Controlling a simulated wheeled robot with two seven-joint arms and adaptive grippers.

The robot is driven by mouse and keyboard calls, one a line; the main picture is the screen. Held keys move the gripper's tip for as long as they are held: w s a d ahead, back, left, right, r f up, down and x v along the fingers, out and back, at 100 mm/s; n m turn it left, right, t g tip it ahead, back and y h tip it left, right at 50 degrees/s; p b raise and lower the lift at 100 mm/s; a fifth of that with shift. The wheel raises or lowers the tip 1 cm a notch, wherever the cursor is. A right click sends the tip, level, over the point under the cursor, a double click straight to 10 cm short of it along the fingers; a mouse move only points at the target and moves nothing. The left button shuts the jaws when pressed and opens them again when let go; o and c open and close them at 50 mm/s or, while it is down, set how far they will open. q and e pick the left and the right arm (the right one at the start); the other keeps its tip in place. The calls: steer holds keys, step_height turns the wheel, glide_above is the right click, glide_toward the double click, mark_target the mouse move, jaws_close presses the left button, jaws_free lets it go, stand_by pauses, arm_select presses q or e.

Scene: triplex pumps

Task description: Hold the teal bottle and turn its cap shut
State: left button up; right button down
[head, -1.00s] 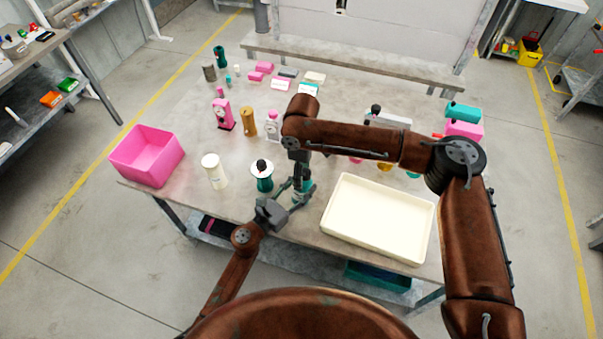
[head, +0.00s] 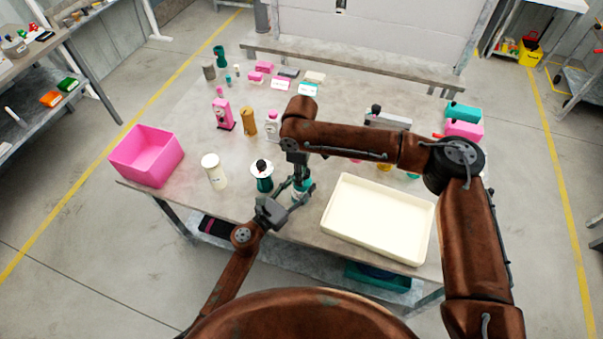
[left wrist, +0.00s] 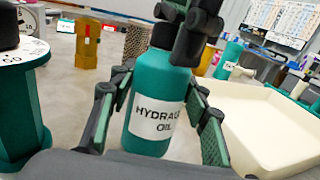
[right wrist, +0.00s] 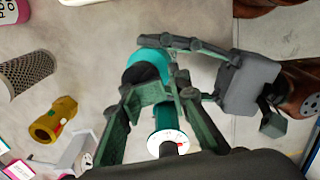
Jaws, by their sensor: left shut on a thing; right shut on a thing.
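The teal bottle (left wrist: 152,90) stands upright with a white label reading "HYDRA… OIL". In the head view the bottle (head: 301,190) is at the table's front edge, mostly covered by my grippers. My left gripper (head: 288,203) is shut around the bottle's body from the front left, one finger on each side in the left wrist view. My right gripper (head: 299,172) comes down from above and is shut on the dark cap (right wrist: 136,73) at the bottle's top.
A teal spool-like part (head: 262,176) with a white disc stands just left of the bottle. A cream tray (head: 335,222) lies close on the right. A white cylinder (head: 214,171) and a pink bin (head: 172,163) stand farther left.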

steer(key=shift+w+d, duration=0.35)
steer(key=shift+w, duration=0.1)
steer(key=c, duration=2.1)
jaws_free()
steer(key=o, duration=0.6)
steer(key=shift+s+a, duration=0.15)
steer(key=shift+o, duration=0.2)
steer(key=shift+r, duration=0.1)
steer(key=shift+r, duration=0.7)
step_height(320, 180, up, 12)
steer(key=shift+r, duration=0.2)
step_height(320, 180, up, 12)
